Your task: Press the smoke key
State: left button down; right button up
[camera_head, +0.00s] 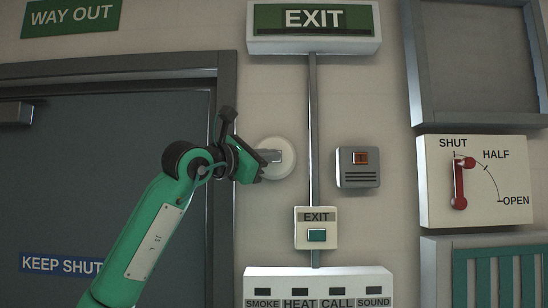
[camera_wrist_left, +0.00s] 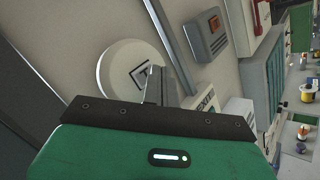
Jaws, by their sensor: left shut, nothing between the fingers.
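A white panel (camera_head: 318,274) is at the bottom of the head view, with the labels SMOKE, HEAT, CALL and SOUND. Above the SMOKE label (camera_head: 262,303), at the panel's left end, is a small dark window (camera_head: 262,291). The panel's lower part is cut off by the frame, so I cannot tell where the smoke key itself is. My left gripper (camera_head: 269,157) is shut and empty, well above the panel, in front of a round white wall fitting (camera_head: 283,168). In the left wrist view its fingers (camera_wrist_left: 160,85) overlap that fitting (camera_wrist_left: 130,75). My right gripper is not in view.
A grey box (camera_head: 357,176) with an orange display is right of the gripper. A vertical conduit (camera_head: 313,130) runs down to an EXIT button box (camera_head: 316,235) above the panel. A red-lever plate (camera_head: 480,182) is at right and a dark door (camera_head: 80,150) at left.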

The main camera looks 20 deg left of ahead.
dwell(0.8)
pick_arm(q)
jog(key=shift+w, duration=0.1)
jog(key=shift+w+a, duration=0.1)
jog(key=shift+w, duration=0.2)
jog(key=shift+w+a, duration=0.1)
jog(key=shift+w, duration=0.25)
dwell(0.5)
dwell(0.4)
jog(key=shift+s+f, duration=0.1)
jog(key=shift+s, duration=0.25)
jog(key=shift+s+d+b, duration=0.2)
jog(key=shift+s+b, duration=0.15)
jog(key=shift+s, duration=0.05)
